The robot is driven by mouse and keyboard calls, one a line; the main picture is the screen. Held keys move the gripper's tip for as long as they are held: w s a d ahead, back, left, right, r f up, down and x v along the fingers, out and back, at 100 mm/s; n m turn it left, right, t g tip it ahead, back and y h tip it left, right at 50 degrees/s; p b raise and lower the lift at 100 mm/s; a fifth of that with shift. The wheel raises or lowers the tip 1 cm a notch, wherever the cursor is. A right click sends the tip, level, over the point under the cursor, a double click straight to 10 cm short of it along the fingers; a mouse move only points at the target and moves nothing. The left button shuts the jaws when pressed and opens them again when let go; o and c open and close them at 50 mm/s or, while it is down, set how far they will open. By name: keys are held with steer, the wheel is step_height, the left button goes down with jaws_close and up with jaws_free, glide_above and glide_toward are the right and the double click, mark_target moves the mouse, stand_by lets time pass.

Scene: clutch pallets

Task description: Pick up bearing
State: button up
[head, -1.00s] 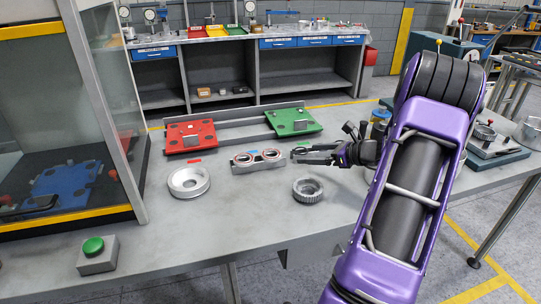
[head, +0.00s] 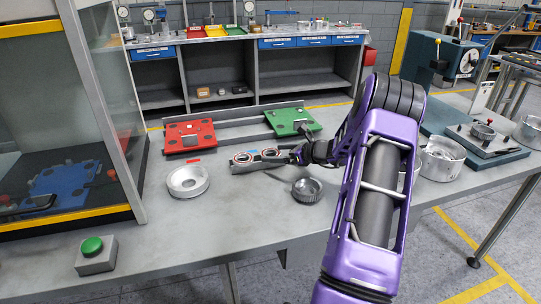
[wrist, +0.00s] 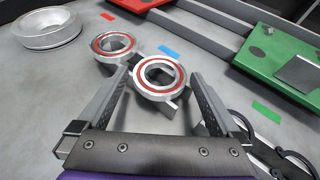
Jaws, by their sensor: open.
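Two ring-shaped bearings with red seals sit side by side on a grey holder (head: 262,166) on the bench. In the wrist view the left bearing (wrist: 113,46) is apart from my gripper. The right bearing (wrist: 159,77) lies between the open fingers of my gripper (wrist: 158,93), near their tips. In the head view my gripper (head: 288,156) reaches in from the right, over the right end of the holder, and partly hides the right bearing. I cannot tell whether the fingers touch the bearing.
A silver ring-shaped housing (head: 188,181) stands left of the holder and a dark toothed ring (head: 307,190) in front. A red pallet (head: 189,136) and a green pallet (head: 289,121) lie behind. A green button box (head: 96,255) is at front left, beside a glass-sided enclosure.

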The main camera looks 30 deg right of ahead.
steer(key=shift+w, duration=0.1)
steer(key=c, duration=1.3)
